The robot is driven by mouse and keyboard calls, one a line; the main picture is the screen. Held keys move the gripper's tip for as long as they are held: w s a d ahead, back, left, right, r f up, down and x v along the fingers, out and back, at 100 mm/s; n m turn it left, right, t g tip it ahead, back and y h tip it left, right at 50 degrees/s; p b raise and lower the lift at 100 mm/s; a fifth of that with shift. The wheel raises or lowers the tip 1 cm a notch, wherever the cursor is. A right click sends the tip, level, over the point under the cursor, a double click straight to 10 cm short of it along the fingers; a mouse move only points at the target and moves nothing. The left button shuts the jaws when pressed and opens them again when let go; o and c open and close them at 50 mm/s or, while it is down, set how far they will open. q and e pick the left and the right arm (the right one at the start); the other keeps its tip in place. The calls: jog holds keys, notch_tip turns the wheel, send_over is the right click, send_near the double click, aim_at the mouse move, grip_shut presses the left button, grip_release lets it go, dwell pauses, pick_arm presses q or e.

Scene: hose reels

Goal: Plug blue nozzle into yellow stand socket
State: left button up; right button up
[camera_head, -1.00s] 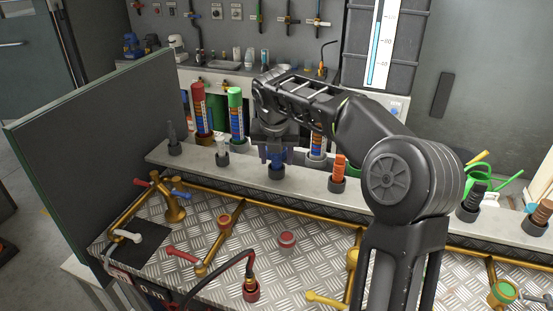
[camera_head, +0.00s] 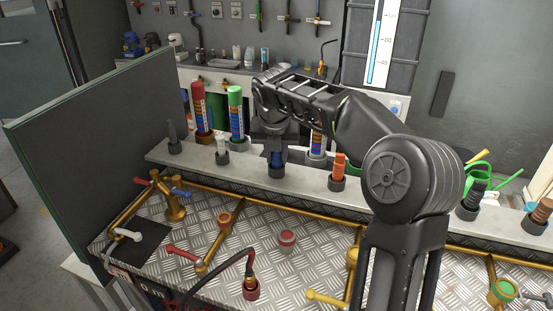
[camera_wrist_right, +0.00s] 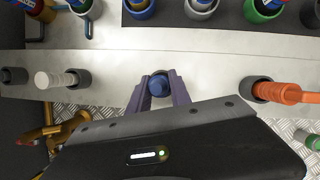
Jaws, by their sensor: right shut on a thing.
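The blue nozzle (camera_head: 277,161) stands upright in a dark holder (camera_head: 277,172) on the grey ledge. My right gripper (camera_head: 276,154) reaches down over it and is shut on it. In the right wrist view the nozzle's round blue top (camera_wrist_right: 159,85) sits between the two purple-grey fingers. A brass-yellow stand (camera_head: 175,209) with red and blue handles rises from the left of the metal deck. I cannot tell which opening is the yellow stand's socket. My left gripper is not in view.
The ledge (camera_head: 250,171) also holds a white nozzle (camera_head: 222,145) and an orange nozzle (camera_head: 338,166) beside the blue one. Tall red (camera_head: 199,100) and green (camera_head: 235,100) tubes stand behind. A grey panel (camera_head: 95,145) borders the left. Brass pipes and a black hose (camera_head: 225,268) cross the deck.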

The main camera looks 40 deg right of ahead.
grip_shut()
notch_tip(320, 180, up, 10)
jog(key=shift+r+p, duration=0.1)
jog(key=shift+p, duration=0.2)
dwell(0.3)
dwell(0.5)
